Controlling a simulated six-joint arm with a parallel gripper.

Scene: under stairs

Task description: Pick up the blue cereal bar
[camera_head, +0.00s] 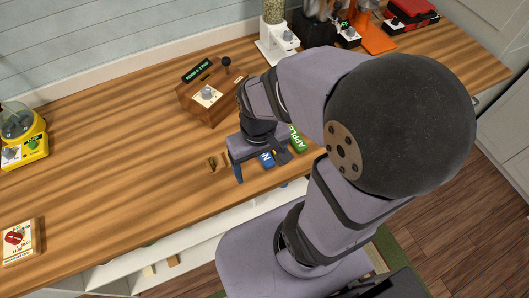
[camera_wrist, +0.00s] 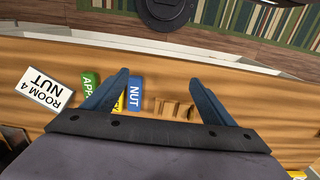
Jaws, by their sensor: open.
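The blue cereal bar (camera_wrist: 134,95), marked NUT, stands or lies on the wooden counter. In the wrist view it shows between my open fingers, close beside the left one. In the head view its blue end (camera_head: 266,159) shows partly under my gripper (camera_head: 260,166). My gripper (camera_wrist: 159,80) is open and empty, above the counter; its exact height over the bar is hard to tell. A yellow bar (camera_wrist: 119,103) is mostly hidden behind the left finger. A green bar (camera_wrist: 89,84) marked APPLE lies left of that finger; it also shows in the head view (camera_head: 298,140).
A brown slotted piece (camera_wrist: 172,109) sits right of the blue bar. A white card (camera_wrist: 43,88) reads ROOM 4 NUT. A wooden box with a knob (camera_head: 208,97) stands behind my gripper. The counter's left middle is mostly clear; its front edge is close.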

